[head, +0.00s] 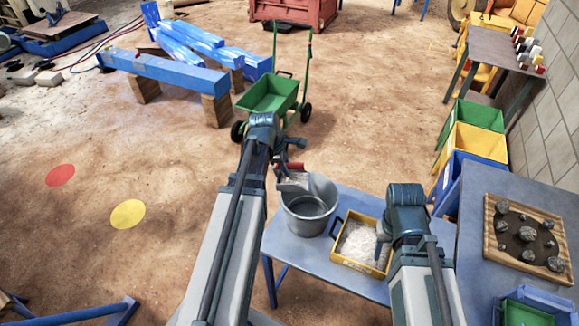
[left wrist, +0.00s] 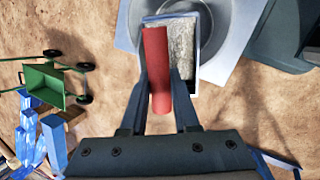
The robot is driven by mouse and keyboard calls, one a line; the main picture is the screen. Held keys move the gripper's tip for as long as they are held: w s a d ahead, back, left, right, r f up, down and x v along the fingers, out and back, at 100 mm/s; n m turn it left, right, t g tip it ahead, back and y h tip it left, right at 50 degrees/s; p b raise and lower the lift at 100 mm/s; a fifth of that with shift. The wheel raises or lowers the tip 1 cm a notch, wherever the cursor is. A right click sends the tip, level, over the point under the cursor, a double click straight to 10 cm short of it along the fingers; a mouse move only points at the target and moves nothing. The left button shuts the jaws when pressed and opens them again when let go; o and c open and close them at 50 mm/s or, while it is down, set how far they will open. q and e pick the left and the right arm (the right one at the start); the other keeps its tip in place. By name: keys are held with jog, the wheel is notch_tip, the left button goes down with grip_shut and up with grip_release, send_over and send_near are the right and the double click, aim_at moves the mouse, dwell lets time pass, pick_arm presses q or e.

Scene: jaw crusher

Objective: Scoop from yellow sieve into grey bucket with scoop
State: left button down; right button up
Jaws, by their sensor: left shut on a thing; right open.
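My left gripper (left wrist: 158,95) is shut on the red handle of the scoop (left wrist: 157,70). The scoop's metal pan holds grey material in the left wrist view. In the head view the scoop (head: 293,181) is over the left part of the grey bucket (head: 308,214), at its rim; I cannot tell whether they touch. The bucket's visible inside looks empty. The yellow sieve (head: 336,258) holds pale grey material and sits on the blue table to the right of the bucket. My right gripper (head: 380,250) is over the sieve's right side, its fingers partly hidden by my arm.
A blue table (head: 290,245) carries bucket and sieve. To the right, another table holds a wooden tray of rocks (head: 488,240) and a green bin (head: 527,315). Green, yellow and blue bins (head: 475,145) stand behind. A green cart (head: 270,95) stands beyond. Floor at left is mostly clear.

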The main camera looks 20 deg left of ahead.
aim_at(304, 164)
pick_arm(q)
jog(key=shift+r, duration=0.1)
jog(key=shift+w+d+y, duration=0.2)
jog(key=shift+d+y, duration=0.25)
jog(key=shift+y, duration=0.05)
jog(key=shift+w+d+g+y, duration=0.2)
jog(key=shift+d+g+y, duration=0.15)
jog(key=shift+y, duration=0.15)
jog(key=shift+w+d+f+m+g+y, duration=0.15)
jog(key=shift+d+y, duration=0.2)
jog(key=shift+y, duration=0.1)
jog(key=shift+w+d+f+m+g+y, duration=0.15)
jog(key=shift+d+y, duration=0.15)
jog(key=shift+y, duration=0.15)
jog(key=shift+w+d+g+y+b, duration=0.2)
jog(key=shift+d+y+b, duration=0.1)
jog(key=shift+d+y, duration=0.15)
jog(key=shift+w+d+g+y+b, duration=0.15)
jog(key=shift+d+y+b, duration=0.1)
jog(key=shift+d+y, duration=0.15)
jog(key=shift+w+d+f+m+g+y+b, duration=0.15)
jog(key=shift+w+d+g+y+b, duration=0.2)
jog(key=shift+d+y+b, duration=0.9)
jog(key=shift+w+d+f+m+g+y+b, duration=0.25)
jog(key=shift+d+y+b, duration=0.35)
jog(key=shift+y+b, duration=0.8)
jog(key=shift+w+d+f+m+g+y+b, duration=0.1)
jog(key=shift+w+d+g+y+b, duration=0.25)
jog(key=shift+d+y+b, duration=1)
